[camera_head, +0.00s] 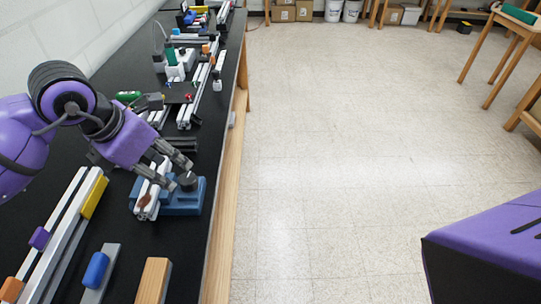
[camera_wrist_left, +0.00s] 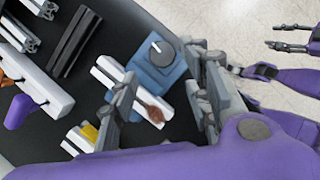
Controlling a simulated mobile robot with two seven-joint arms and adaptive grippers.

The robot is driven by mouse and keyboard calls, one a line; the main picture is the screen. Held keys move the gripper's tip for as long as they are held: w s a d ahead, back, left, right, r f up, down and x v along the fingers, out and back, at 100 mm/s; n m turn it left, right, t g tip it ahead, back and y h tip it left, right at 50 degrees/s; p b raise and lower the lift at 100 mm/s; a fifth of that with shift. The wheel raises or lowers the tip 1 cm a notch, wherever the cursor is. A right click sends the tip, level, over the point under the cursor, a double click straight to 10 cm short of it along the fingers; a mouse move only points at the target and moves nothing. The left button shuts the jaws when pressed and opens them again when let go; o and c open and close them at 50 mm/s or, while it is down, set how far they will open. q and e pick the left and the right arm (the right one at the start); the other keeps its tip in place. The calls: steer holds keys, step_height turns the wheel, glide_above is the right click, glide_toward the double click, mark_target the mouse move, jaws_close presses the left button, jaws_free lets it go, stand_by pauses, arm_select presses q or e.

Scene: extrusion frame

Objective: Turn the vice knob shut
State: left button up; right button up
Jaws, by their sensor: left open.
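The blue vice (camera_head: 190,200) sits on the black bench near its right edge, with a dark round knob (camera_head: 187,180) on top. In the left wrist view the knob (camera_wrist_left: 161,49) shows a pale pointer line. A pale extrusion bar (camera_head: 150,192) with a brown oval part lies at the vice's left side. My left gripper (camera_head: 179,176) is open, its fingers reaching down over the vice beside the knob; contact cannot be told. In the left wrist view its fingers (camera_wrist_left: 158,92) are wide apart with nothing gripped. My right gripper (camera_wrist_left: 274,37) shows there, fingers apart and empty.
Long rails with a yellow block (camera_head: 95,197) and a purple block (camera_head: 39,238) lie at near left. A blue-capped bar (camera_head: 96,270) and a wooden block (camera_head: 153,280) stand in front. More rails and parts crowd the bench behind.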

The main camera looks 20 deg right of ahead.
mark_target(184, 178)
arm_select(q)
steer(key=shift+n, duration=0.4)
steer(key=x, duration=0.7)
steer(key=shift+w+d+f, duration=0.15)
steer(key=shift+f, duration=0.15)
arm_select(e)
steer(key=shift+w+r, duration=0.35)
steer(key=shift+w, duration=0.1)
